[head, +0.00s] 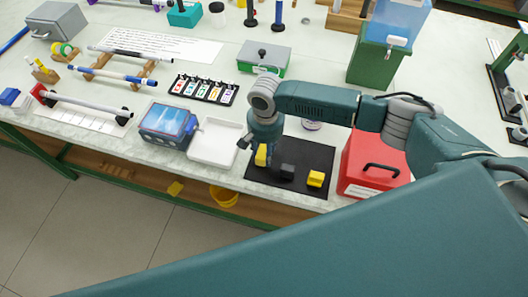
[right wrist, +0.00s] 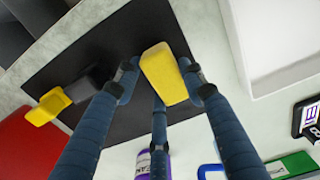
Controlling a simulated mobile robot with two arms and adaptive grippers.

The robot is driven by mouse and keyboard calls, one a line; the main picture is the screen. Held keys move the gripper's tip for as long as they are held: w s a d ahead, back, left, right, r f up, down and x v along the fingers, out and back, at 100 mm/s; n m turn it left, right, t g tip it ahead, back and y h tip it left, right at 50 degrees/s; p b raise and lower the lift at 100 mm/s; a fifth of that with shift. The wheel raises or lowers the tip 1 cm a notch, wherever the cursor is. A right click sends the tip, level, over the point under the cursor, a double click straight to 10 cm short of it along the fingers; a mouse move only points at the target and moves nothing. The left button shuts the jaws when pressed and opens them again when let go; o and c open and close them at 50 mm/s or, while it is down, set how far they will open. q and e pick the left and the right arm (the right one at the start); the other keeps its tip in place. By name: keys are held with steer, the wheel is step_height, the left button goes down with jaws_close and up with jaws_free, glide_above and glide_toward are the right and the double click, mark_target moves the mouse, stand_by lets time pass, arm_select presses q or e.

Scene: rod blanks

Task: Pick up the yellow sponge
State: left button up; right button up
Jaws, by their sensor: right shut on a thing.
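The yellow sponge (right wrist: 166,72) is a rounded yellow block between the fingers of my right gripper (right wrist: 161,80) in the right wrist view. The fingers are shut on it, with a tip on either side and a third finger below it in the picture. In the head view my right gripper (head: 264,148) points down over the left part of the black mat (head: 283,192), and part of the sponge (head: 261,156) shows beside the fingers. I cannot tell whether the sponge is clear of the mat. My left gripper is not in view.
A rack of small labelled items (head: 203,91) lies behind the tray.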

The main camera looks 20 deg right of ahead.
mark_target(265, 151)
step_height(265, 151, up, 20)
steer(key=b, duration=0.3)
steer(key=shift+o, duration=0.3)
steer(key=shift+c, duration=0.7)
